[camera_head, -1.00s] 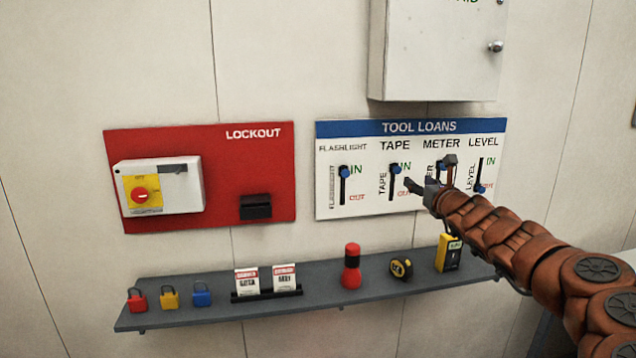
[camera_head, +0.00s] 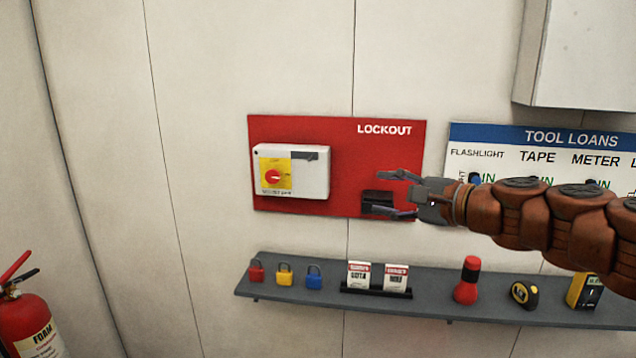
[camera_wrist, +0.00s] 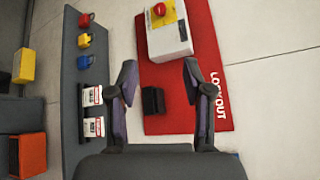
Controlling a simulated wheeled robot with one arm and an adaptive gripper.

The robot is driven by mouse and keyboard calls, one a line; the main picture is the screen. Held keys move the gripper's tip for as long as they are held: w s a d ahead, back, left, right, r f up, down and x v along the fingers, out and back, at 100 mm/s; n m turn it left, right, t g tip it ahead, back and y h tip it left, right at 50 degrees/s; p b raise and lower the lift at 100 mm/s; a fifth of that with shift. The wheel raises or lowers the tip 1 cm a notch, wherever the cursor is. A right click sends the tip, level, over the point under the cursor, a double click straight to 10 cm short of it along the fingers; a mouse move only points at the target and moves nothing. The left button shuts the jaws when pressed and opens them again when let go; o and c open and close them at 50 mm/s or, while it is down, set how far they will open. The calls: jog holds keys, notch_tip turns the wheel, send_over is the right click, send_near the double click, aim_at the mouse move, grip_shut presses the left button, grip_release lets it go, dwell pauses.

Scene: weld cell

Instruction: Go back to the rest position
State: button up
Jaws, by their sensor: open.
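My gripper (camera_head: 384,193) is open and empty in front of the lower right part of the red lockout board (camera_head: 340,135), its fingers pointing left. My arm reaches in from the right and covers part of the tool loans board (camera_head: 570,136). In the wrist view my gripper (camera_wrist: 160,80) shows two spread fingers with nothing between them but the view of the board (camera_wrist: 208,60) and the small black holder (camera_wrist: 153,100). The black holder (camera_head: 377,198) is partly behind the fingers in the head view.
A grey shelf (camera_head: 420,305) below carries red, yellow and blue padlocks (camera_head: 285,275), tags (camera_head: 359,275), a red flashlight (camera_head: 467,280), a tape measure (camera_head: 523,294) and a yellow meter (camera_head: 584,291). A white cabinet (camera_head: 580,55) hangs upper right. A fire extinguisher (camera_head: 28,320) stands lower left.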

jog(key=s+a+f+n+g+h, duration=0.2)
jog(key=s+a+f+n+g, duration=0.25)
jog(key=s+f, duration=0.45)
jog(key=s+a+f+n+g+h, duration=0.1)
jog(key=s+a+f+n+g, duration=0.35)
jog(key=s+f, duration=0.35)
jog(key=s+d+f+n+g+h, duration=0.2)
jog(key=s+d+f+h, duration=0.2)
jog(key=s+d, duration=0.3)
jog(key=s+d+f+n+g+h, duration=0.2)
jog(key=s+d+f+h, duration=0.2)
jog(key=s+d+f, duration=0.3)
jog(key=s, duration=0.5)
jog(key=shift+d+f+n+g, duration=0.3)
jog(key=shift+d, duration=0.05)
